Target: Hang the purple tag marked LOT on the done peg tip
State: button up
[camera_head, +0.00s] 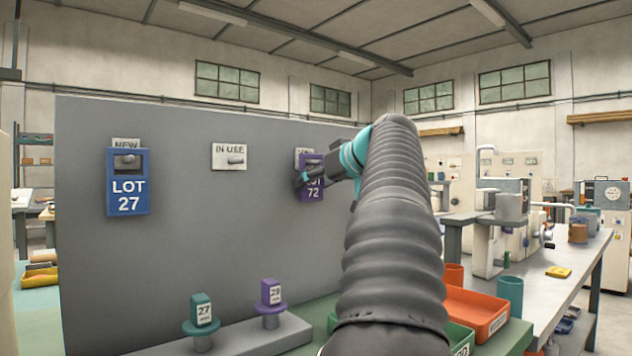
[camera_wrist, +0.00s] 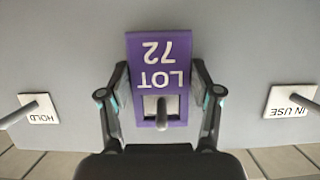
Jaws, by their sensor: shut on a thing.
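The purple tag marked LOT 72 (camera_head: 313,193) is at the third label place on the grey board. In the wrist view the tag (camera_wrist: 138,62) appears upside down, with my gripper (camera_wrist: 159,76) shut on its two side edges. A grey peg (camera_wrist: 161,112) shows in the tag's window and seems to pass through it toward the camera. The label behind this peg (camera_head: 302,151) is mostly covered, so its word cannot be read. In the head view my gripper (camera_head: 318,175) partly hides the tag.
A blue LOT 27 tag (camera_head: 128,195) hangs on the NEW peg. The IN USE peg (camera_head: 236,161) is bare and also shows in the wrist view (camera_wrist: 301,98). The HOLD peg (camera_wrist: 35,106) is bare. Below stand green (camera_head: 202,311) and purple (camera_head: 271,293) numbered pieces, and an orange tray (camera_head: 484,312).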

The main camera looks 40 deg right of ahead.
jog(key=o, duration=1.2)
jog(key=v, duration=1.2)
